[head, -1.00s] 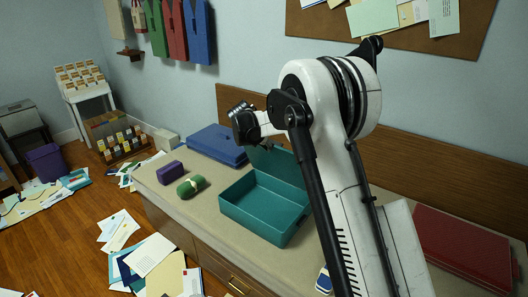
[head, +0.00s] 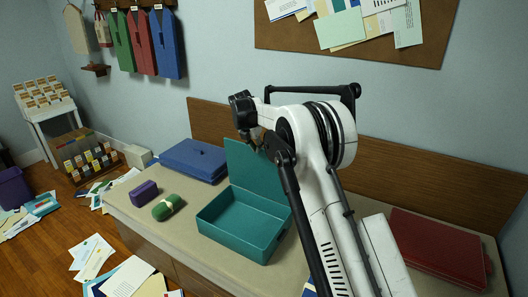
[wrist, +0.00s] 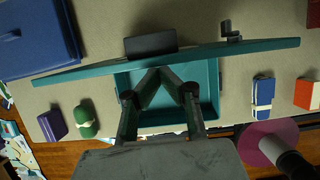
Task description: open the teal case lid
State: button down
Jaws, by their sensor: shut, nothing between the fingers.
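The teal case (head: 235,243) stands on the long bench with its inside bare and empty. Its lid (head: 258,178) stands up steeply at the back edge. In the wrist view the lid (wrist: 260,48) appears nearly edge-on as a long teal strip, with the case (wrist: 207,75) below it. My gripper (head: 257,142) is above the case, close to the raised lid's upper part. In the wrist view my gripper (wrist: 160,70) has its fingertips together with nothing between them, near the lid. I cannot tell whether they touch it.
A blue case (head: 195,160) lies behind left of the teal case, and a red case (head: 435,250) far right. A purple bundle (head: 144,193) and a green bundle (head: 168,206) lie to the left. A wooden backboard (head: 400,185) runs behind the bench.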

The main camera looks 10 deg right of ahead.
jog(key=shift+w+d+r, duration=0.15)
jog(key=shift+w+d, duration=0.3)
jog(key=shift+w, duration=0.25)
jog(key=s+a+f+v, duration=0.1)
jog(key=s+v, duration=0.1)
jog(key=v, duration=1)
jog(key=s+d+r+m+t+y, duration=0.1)
jog(key=s+d+r+m, duration=0.3)
jog(key=s, duration=0.5)
jog(key=s+d+r+m, duration=0.1)
jog(key=s+r+m, duration=0.4)
jog(key=s, duration=0.3)
jog(key=s+d+r+m+t+y, duration=0.1)
jog(key=s+d+r+m, duration=0.3)
jog(key=s, duration=0.5)
jog(key=s+f+m, duration=0.3)
jog(key=s+m, duration=0.2)
jog(key=s, duration=0.4)
jog(key=s+d+f+m+t, duration=0.1)
jog(key=s+f+m, duration=0.3)
jog(key=s, duration=0.6)
jog(key=s+d+f+m, duration=0.1)
jog(key=s+f+m, duration=0.3)
jog(key=s, duration=0.6)
jog(key=shift+d+f+m+t+y, duration=0.2)
jog(key=shift+m+t+y, duration=0.2)
jog(key=shift+m, duration=0.7)
